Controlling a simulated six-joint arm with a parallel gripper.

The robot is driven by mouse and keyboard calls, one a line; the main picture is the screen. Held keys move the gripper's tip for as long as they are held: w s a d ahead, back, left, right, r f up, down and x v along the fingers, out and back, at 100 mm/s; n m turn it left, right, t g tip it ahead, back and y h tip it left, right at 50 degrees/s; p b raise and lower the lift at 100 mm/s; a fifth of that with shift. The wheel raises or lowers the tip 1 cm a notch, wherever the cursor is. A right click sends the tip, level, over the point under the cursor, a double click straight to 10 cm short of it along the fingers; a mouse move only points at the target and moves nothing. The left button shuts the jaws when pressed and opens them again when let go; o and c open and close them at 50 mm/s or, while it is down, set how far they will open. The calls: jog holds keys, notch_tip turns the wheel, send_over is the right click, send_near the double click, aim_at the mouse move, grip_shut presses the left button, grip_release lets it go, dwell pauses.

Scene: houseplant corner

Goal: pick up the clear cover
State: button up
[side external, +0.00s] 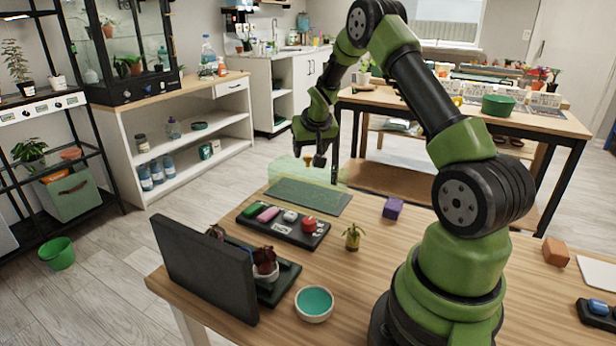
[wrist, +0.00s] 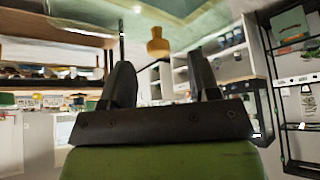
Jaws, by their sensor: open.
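The clear cover (side external: 338,177) is a see-through, faintly yellow-green box at the far end of the wooden table, by the dark green mat (side external: 310,196). A small tan knob (side external: 308,159) shows at its top. My gripper (side external: 317,158) is just above the cover, close to the knob. In the wrist view the knob (wrist: 158,44) lies between the lines of the two open fingers (wrist: 160,62), a little beyond their tips. The jaws are open and hold nothing. The cover's far edges are too faint to make out.
A black tray (side external: 262,230) with several small coloured items stands nearer. A purple block (side external: 393,208), a small potted plant (side external: 353,237), a teal bowl (side external: 314,303) and an upright dark panel (side external: 205,268) are also on the table. Bare wood lies around the purple block.

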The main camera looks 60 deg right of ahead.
aim_at(308, 156)
jog(key=x, duration=0.3)
jog(key=shift+f, duration=0.2)
grip_shut()
notch_tip(308, 156, up, 19)
jog(key=shift+f, duration=0.2)
dwell(0.9)
